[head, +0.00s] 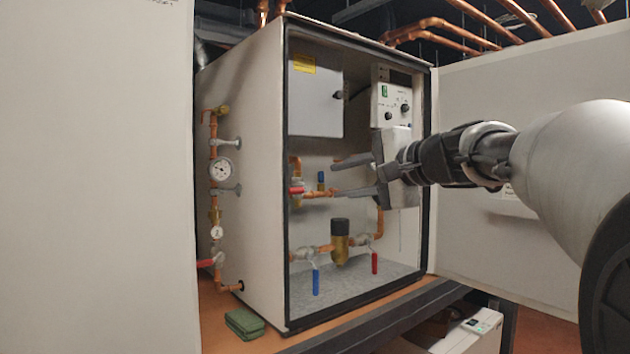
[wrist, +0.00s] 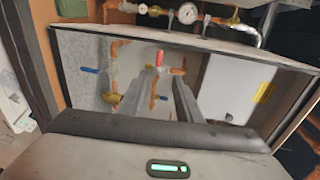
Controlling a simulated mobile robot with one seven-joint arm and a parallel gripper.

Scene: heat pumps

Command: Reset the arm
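My gripper (head: 352,176) is in front of the open heat pump cabinet (head: 253,180), with its two fingers pointing left across the opening. The fingers are apart and nothing shows between them in the head view. A valve with a red handle (head: 297,190) and a small blue handle (head: 321,178) lie beyond the fingertips. In the wrist view my gripper (wrist: 168,100) also shows spread fingers, with the red handle (wrist: 160,57) behind them. I cannot tell whether a finger touches the piping.
Low in the cabinet are a blue lever (head: 315,281), a red lever (head: 374,263) and a brass filter (head: 340,243). A control panel (head: 393,105) is above the gripper. The open door (head: 530,130) stands behind my arm. A green sponge (head: 244,323) lies at the cabinet's left foot.

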